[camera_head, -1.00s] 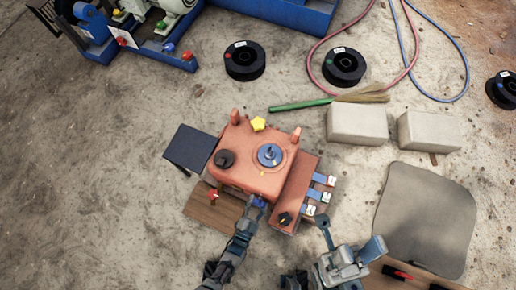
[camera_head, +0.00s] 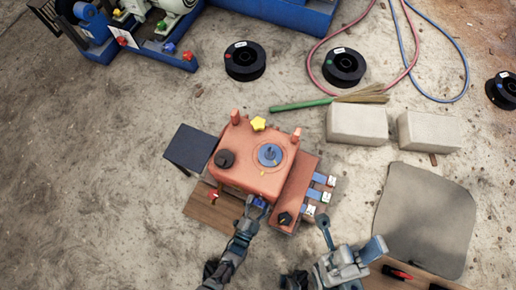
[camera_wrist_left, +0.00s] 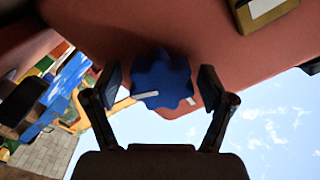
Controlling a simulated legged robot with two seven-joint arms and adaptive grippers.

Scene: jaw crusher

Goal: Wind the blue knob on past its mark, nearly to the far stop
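The blue knob (camera_wrist_left: 160,80) is a lobed knob on the front of the red housing (camera_wrist_left: 100,25). It carries a white pointer line (camera_wrist_left: 145,94), and a white mark (camera_wrist_left: 193,102) shows on the housing just beside it. In the head view the knob (camera_head: 259,202) is a small blue patch at the housing's front edge, partly hidden by my gripper. My left gripper (camera_wrist_left: 160,86) has its fingers on either side of the knob, with narrow gaps showing, so it appears open around it. My right gripper (camera_head: 348,240) is open and empty, right of the housing.
The housing top holds a black knob (camera_head: 225,158), a blue dial (camera_head: 270,155) and a yellow star knob (camera_head: 258,124). A red-handled part (camera_head: 213,196) sits at front left. Blue tabs (camera_head: 314,194) with white tags line the right side. Concrete blocks (camera_head: 357,125) lie behind right.

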